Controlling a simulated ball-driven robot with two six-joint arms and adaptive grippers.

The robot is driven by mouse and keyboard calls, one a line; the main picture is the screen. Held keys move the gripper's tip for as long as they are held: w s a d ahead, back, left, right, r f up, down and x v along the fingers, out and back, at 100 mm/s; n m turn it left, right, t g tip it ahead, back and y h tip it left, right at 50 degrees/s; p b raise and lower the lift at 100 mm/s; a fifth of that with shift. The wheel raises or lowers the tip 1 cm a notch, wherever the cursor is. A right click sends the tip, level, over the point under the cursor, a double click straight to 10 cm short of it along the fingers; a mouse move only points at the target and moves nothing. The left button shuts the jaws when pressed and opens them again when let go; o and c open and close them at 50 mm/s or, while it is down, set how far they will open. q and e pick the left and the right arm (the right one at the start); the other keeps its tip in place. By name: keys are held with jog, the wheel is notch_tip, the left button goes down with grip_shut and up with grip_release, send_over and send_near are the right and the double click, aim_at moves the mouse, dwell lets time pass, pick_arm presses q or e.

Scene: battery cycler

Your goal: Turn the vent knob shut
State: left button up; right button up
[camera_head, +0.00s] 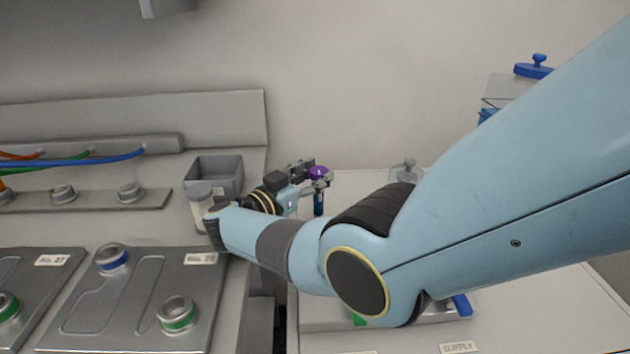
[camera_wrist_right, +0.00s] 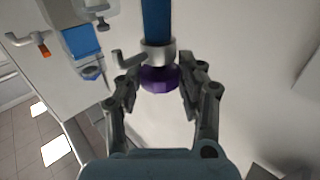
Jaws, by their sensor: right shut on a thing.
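A purple knob (camera_wrist_right: 159,79) sits at the end of a blue column with a grey metal collar in the right wrist view. The purple knob also shows in the head view (camera_head: 318,172), small and partly hidden by the fingers. My right gripper (camera_wrist_right: 160,88) has its fingers on both sides of the knob and is shut on it. In the head view my right gripper (camera_head: 311,178) is at the far end of my arm. I cannot tell whether this knob is the vent knob or how far it is turned. My left gripper is not in view.
A grey open bin (camera_head: 228,172) and a pale jar (camera_head: 199,205) stand left of the gripper. Grey plates with ringed terminals (camera_head: 115,257) lie at lower left. A blue-topped apparatus (camera_head: 535,68) stands at upper right. My right arm covers much of the white bench.

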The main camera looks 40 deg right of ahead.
aim_at(315, 172)
dwell(0.3)
jog(key=o, duration=1.2)
jog(key=shift+c, duration=0.2)
jog(key=shift+r, duration=0.15)
notch_tip(315, 172, up, 10)
jog(key=shift+f, duration=0.1)
jog(key=shift+f, duration=0.1)
